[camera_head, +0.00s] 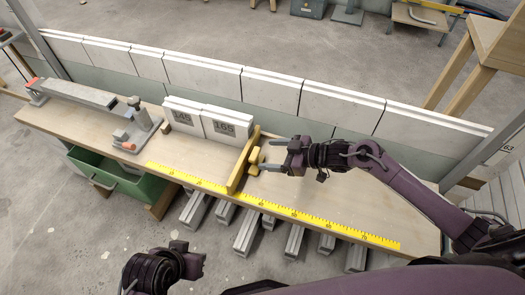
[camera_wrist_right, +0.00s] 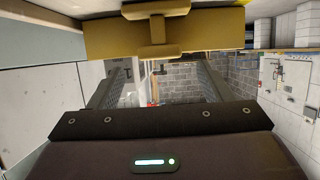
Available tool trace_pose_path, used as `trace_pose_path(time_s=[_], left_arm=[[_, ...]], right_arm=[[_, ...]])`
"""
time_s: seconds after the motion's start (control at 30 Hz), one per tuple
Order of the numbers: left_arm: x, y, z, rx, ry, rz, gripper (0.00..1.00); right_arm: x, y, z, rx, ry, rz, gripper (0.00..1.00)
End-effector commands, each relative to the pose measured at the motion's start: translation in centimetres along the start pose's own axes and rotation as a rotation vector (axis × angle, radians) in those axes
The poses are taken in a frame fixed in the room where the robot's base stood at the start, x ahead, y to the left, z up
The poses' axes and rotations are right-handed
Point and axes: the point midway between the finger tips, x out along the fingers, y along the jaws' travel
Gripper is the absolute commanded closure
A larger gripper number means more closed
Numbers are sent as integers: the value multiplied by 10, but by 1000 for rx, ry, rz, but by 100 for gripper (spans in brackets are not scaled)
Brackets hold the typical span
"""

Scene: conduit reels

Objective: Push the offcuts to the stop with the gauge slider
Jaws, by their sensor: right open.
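The yellow gauge slider (camera_head: 240,165) stands across the bench at the yellow ruler strip, with a small knob (camera_head: 254,160) on its right side. Two white blocks (camera_head: 185,116) (camera_head: 225,127), with printed numbers, stand left of the slider near the back wall; I cannot tell whether they are the offcuts. My right gripper (camera_head: 277,157) is open and empty, just right of the knob. The right wrist view shows the slider (camera_wrist_right: 205,43) and its knob (camera_wrist_right: 157,50) ahead of the fingers. My left gripper (camera_head: 150,268) is low in front of the bench, its jaw state unclear.
The yellow ruler (camera_head: 290,213) runs along the bench's front edge. A grey clamp-like tool (camera_head: 137,130) and a long grey bar (camera_head: 75,92) lie at the left. A green drawer (camera_head: 120,178) juts out below. Grey lengths (camera_head: 245,232) stick out under the bench. Panels (camera_head: 270,90) line the back.

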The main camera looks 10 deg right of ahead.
Motion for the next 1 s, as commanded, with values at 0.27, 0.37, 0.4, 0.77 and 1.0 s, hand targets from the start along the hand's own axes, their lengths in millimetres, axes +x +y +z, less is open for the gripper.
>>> trace_pose_path(time_s=[0.27,0.37,0.4,0.77,1.0], left_arm=[[-6,-6,5,-13,-55,-12,64],[-6,-6,6,-14,-58,-13,64],[-5,-6,6,-14,-59,-12,64],[-5,-6,6,-14,-58,-12,64],[-5,-6,5,-13,-56,-11,64]], right_arm=[[-33,-1,-1,-1,0,-2,27],[-34,-1,-1,-1,0,-2,27],[-35,-1,-1,-1,1,-2,27],[-34,-1,-1,-1,1,-2,27],[-14,-29,8,-1,-35,42,27]])
